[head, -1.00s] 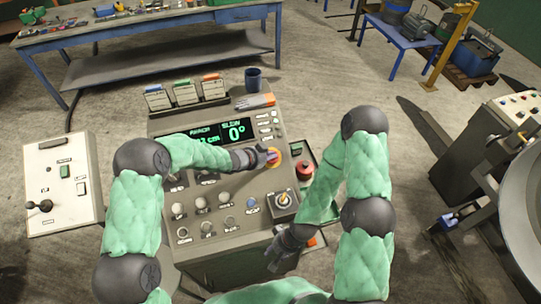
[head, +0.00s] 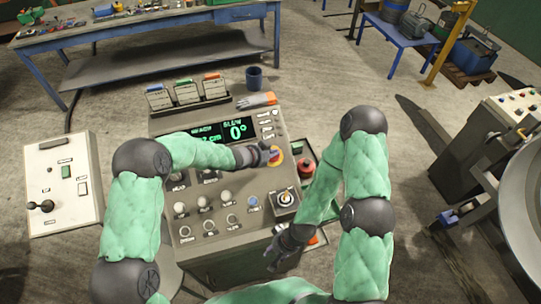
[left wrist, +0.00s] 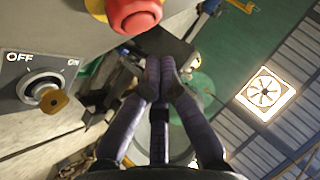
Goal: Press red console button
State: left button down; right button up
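The red button (head: 277,154) with a yellow surround sits at the right of the console's sloped grey face (head: 240,185). My left gripper (head: 270,156) is at its left edge in the head view, partly covering it. In the left wrist view the red button (left wrist: 133,14) is at the top, and the left gripper's fingers (left wrist: 162,62) are together with nothing between them. Their tips appear close to the button; I cannot tell whether they touch. My right gripper (head: 275,252) hangs near the console's lower right edge; its finger state is unclear.
A green-digit display (head: 222,134) and several knobs lie left of the button. An OFF/ON key switch (left wrist: 47,95) is beside it in the wrist view. A red knob (head: 306,167) stands right of the console. A glove (head: 257,100) and a blue cup (head: 254,77) are behind.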

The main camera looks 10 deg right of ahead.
pick_arm(q)
jog(key=v, duration=1)
jog(key=shift+r, duration=0.2)
pick_arm(e)
jog(key=shift+s+a, duration=0.1)
jog(key=shift+s, duration=0.1)
pick_arm(q)
jog(key=shift+s, duration=0.1)
jog(key=shift+s+a, duration=0.1)
pick_arm(e)
jog(key=shift+a, duration=0.1)
